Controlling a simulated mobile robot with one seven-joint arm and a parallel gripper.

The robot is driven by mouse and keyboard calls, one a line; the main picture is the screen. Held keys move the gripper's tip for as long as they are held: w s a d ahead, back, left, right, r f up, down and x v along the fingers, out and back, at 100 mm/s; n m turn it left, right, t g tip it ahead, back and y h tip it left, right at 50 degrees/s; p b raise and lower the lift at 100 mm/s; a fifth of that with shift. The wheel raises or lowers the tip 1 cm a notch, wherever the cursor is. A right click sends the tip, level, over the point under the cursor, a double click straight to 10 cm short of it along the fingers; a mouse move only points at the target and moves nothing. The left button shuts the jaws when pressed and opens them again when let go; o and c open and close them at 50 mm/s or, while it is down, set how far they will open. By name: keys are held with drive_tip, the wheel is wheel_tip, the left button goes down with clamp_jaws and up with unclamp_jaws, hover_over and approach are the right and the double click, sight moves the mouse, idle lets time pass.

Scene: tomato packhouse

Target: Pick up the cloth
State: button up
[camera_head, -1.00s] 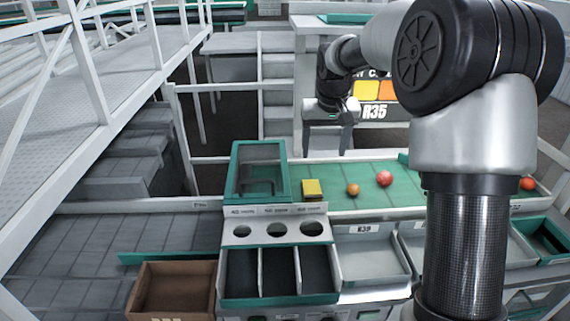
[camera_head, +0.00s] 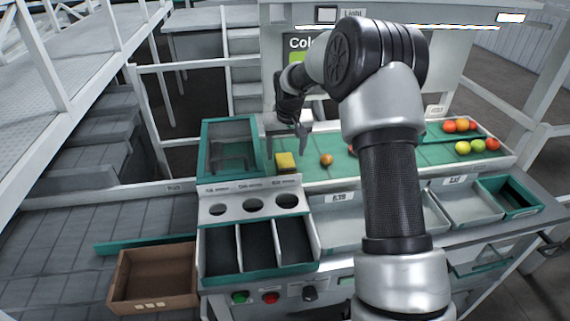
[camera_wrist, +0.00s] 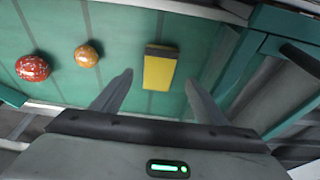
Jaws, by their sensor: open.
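The cloth (camera_head: 285,163) shows as a small yellow folded block on the green sorting surface, just right of a green-framed bin. In the wrist view the cloth (camera_wrist: 158,70) lies ahead of my fingers, near the middle between them. My gripper (camera_head: 287,151) is open and empty, pointing down above the cloth. In the wrist view my gripper (camera_wrist: 158,80) shows its two fingers spread wider than the cloth. I cannot tell the exact height of the fingers over it.
An orange tomato (camera_head: 326,160) lies right of the cloth; a red one (camera_wrist: 33,68) shows farther left in the wrist view. The green-framed bin (camera_head: 204,160) stands close left. Grading holes (camera_head: 250,207) and a brown box (camera_head: 120,285) are in front. Several tomatoes lie far right.

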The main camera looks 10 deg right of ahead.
sight(285, 161)
drive_tip(key=x, duration=0.5)
drive_tip(key=shift+w+d+r, duration=0.1)
drive_tip(key=shift+w, duration=0.1)
drive_tip(key=c, duration=1.1)
wheel_tip(285, 161, up, 10)
drive_tip(key=shift+r, duration=0.1)
drive_tip(key=shift+c, duration=0.2)
drive_tip(key=o, duration=0.4)
drive_tip(key=shift+c, duration=1.4)
drive_tip(key=s+r+b, duration=0.2)
drive_tip(key=s+b, duration=0.3)
drive_tip(key=s, duration=1.1)
